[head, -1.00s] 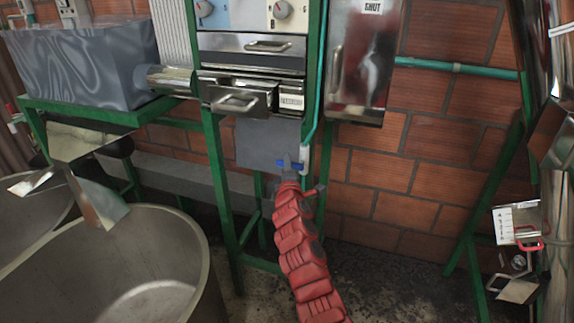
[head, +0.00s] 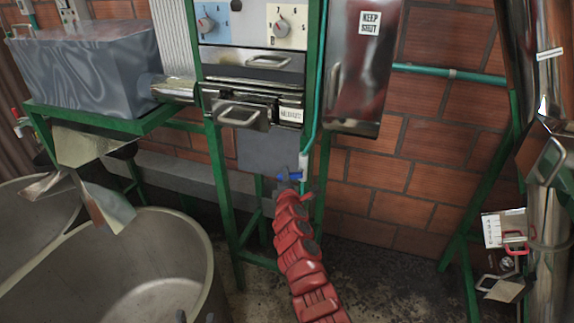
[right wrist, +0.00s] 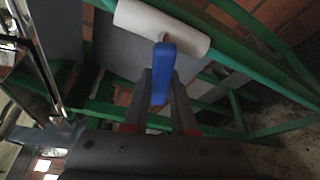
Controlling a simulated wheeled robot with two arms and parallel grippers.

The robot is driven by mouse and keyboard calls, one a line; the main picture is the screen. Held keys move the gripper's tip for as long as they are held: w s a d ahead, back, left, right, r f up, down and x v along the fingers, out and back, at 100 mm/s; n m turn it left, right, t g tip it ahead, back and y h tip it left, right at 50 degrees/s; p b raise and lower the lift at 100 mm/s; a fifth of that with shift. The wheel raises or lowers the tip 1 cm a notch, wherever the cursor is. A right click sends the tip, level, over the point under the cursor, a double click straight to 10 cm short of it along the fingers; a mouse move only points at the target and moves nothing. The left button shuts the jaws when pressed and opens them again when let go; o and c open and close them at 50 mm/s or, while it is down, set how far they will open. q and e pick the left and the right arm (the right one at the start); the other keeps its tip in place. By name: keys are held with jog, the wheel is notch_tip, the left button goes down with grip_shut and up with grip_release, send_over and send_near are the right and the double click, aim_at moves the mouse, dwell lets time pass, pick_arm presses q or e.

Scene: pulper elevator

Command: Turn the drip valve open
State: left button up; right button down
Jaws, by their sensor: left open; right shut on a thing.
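The drip valve's blue handle (head: 290,175) shows at the lower end of a teal pipe (head: 313,120), by a white fitting (head: 305,163). In the right wrist view the blue handle (right wrist: 162,72) reaches from a white cylinder (right wrist: 162,27) down between my fingers. My right gripper (head: 283,184), at the end of the red arm, is shut on the handle; its fingers partly hide it in the head view.
Green frame legs (head: 222,190) stand beside the valve. A metal drawer (head: 243,113) and a cabinet marked KEEP SHUT (head: 350,85) are above. A large metal vat (head: 150,235) fills the lower left. A shiny column (head: 548,200) stands at right.

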jog(key=shift+d+f+n+g+h+p, duration=0.1)
jog(key=shift+f+n+g+h+p, duration=0.2)
jog(key=shift+n+p, duration=0.65)
jog(key=shift+d+f+p, duration=0.1)
jog(key=shift+f+p, duration=0.05)
jog(key=shift+p, duration=0.2)
jog(key=c, duration=0.7)
grip_release()
jog(key=shift+s, duration=0.1)
